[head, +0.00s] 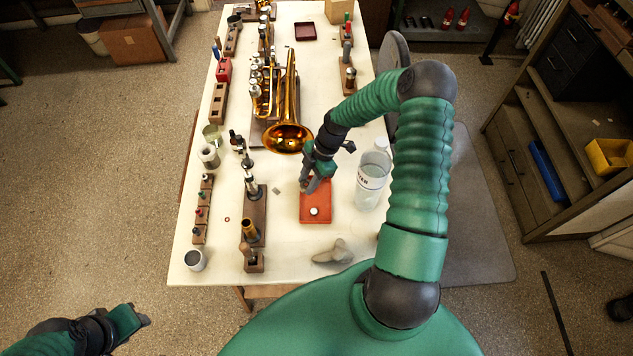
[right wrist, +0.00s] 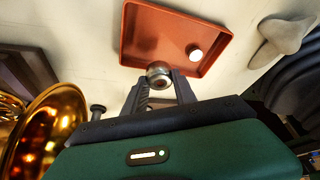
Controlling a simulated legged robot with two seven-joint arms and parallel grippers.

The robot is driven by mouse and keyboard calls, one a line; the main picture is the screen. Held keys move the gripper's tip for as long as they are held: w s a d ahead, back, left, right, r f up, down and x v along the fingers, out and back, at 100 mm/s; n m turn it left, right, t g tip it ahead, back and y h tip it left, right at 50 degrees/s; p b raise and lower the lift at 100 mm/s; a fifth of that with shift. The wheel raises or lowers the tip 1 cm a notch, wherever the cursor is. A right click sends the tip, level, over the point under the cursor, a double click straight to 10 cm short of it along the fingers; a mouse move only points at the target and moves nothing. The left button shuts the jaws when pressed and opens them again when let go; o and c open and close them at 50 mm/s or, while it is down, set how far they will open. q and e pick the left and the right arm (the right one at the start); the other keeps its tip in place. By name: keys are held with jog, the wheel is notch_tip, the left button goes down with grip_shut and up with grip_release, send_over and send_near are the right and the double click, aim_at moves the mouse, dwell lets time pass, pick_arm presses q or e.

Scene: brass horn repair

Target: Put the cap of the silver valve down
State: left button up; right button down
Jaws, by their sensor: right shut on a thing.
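My right gripper (head: 306,186) is over the far left part of a small red tray (head: 322,197). In the right wrist view its fingers (right wrist: 160,92) are shut on a round silver cap (right wrist: 159,74), which sits at the near edge of the red tray (right wrist: 150,35). I cannot tell whether the cap touches the tray. A small white round piece (head: 314,211) lies in the tray; it also shows in the right wrist view (right wrist: 194,52). My left gripper (head: 141,319) is off the table at the lower left; its jaws are unclear.
A clear bottle (head: 373,178) stands right of the tray. A brass horn (head: 287,135) lies beyond it. A wooden stand (head: 256,212) with valve parts is to the left. A grey cloth (head: 335,252) lies in front. Bare table surrounds the tray's near side.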

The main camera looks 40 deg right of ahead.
aim_at(316, 190)
jog(key=d, duration=0.2)
jog(key=shift+s+d+f, duration=0.15)
jog(key=shift+s+d, duration=0.15)
jog(key=shift+d, duration=0.05)
notch_tip(316, 190, down, 3)
jog(key=shift+s+d+f+p, duration=0.1)
jog(key=shift+d+f+p, duration=0.1)
jog(key=shift+p, duration=0.3)
jog(key=shift+f, duration=0.1)
jog(key=shift+a, duration=0.1)
jog(key=c, duration=1)
grip_release()
jog(key=shift+f, duration=0.1)
